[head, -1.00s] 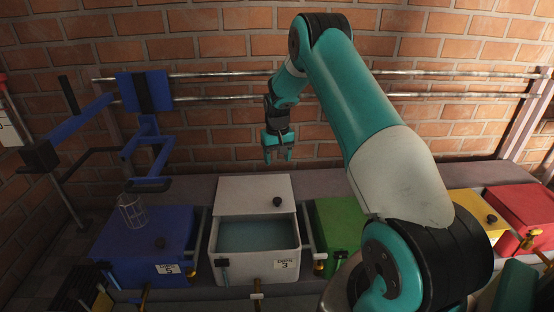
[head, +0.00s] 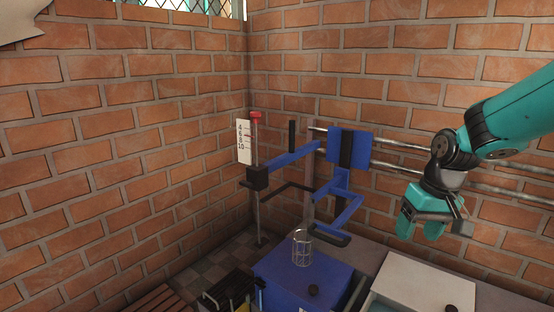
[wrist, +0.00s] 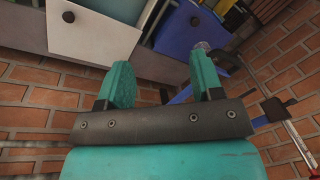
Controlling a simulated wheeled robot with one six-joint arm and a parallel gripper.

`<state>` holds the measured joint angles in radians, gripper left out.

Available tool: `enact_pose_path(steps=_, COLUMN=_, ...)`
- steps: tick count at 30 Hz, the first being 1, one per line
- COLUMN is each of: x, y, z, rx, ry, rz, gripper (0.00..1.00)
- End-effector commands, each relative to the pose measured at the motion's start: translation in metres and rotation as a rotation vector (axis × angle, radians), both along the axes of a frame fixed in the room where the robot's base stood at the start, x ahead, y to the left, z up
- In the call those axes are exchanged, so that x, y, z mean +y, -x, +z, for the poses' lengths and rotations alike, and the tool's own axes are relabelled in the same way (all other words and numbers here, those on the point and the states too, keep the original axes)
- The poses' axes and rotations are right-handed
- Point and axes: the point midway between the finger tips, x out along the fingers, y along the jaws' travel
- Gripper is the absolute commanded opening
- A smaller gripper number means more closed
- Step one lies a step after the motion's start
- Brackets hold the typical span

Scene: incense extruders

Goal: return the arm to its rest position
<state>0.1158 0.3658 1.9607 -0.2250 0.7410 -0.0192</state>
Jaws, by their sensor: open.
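My gripper (head: 420,222) is at the right of the head view, in front of the brick wall and up and to the left of the white box (head: 424,283). Its teal fingers point down and it holds nothing. In the wrist view my gripper (wrist: 163,85) shows two teal fingers spread apart with an empty gap between them. The white box also shows in the wrist view (wrist: 95,30), beyond the fingers. My arm reaches in from the right edge of the head view.
A blue box (head: 300,280) stands left of the white one, with a wire basket (head: 302,250) above it. A blue bracket (head: 347,150) rides on metal rails (head: 480,186) along the wall. A post carries a numbered scale (head: 244,142). A black rack (head: 230,288) stands at the lower left.

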Motion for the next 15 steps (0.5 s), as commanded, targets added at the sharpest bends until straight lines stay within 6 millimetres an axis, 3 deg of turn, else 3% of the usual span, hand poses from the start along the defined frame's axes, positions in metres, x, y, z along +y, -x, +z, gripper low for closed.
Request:
enact_pose_path(steps=1, x=0.025, y=0.021, z=0.016, rx=-0.014, ry=-0.016, rz=0.060, gripper=0.60)
enact_pose_path(steps=6, x=0.089, y=0.100, z=0.048, rx=-0.043, ry=-0.075, rz=0.248, gripper=0.60)
enact_pose_path(steps=9, x=0.114, y=0.147, z=0.058, rx=-0.053, ry=-0.108, rz=0.346, gripper=0.60)
enact_pose_path(steps=15, x=0.142, y=0.228, z=0.064, rx=-0.068, ry=-0.162, rz=0.506, gripper=0.60)
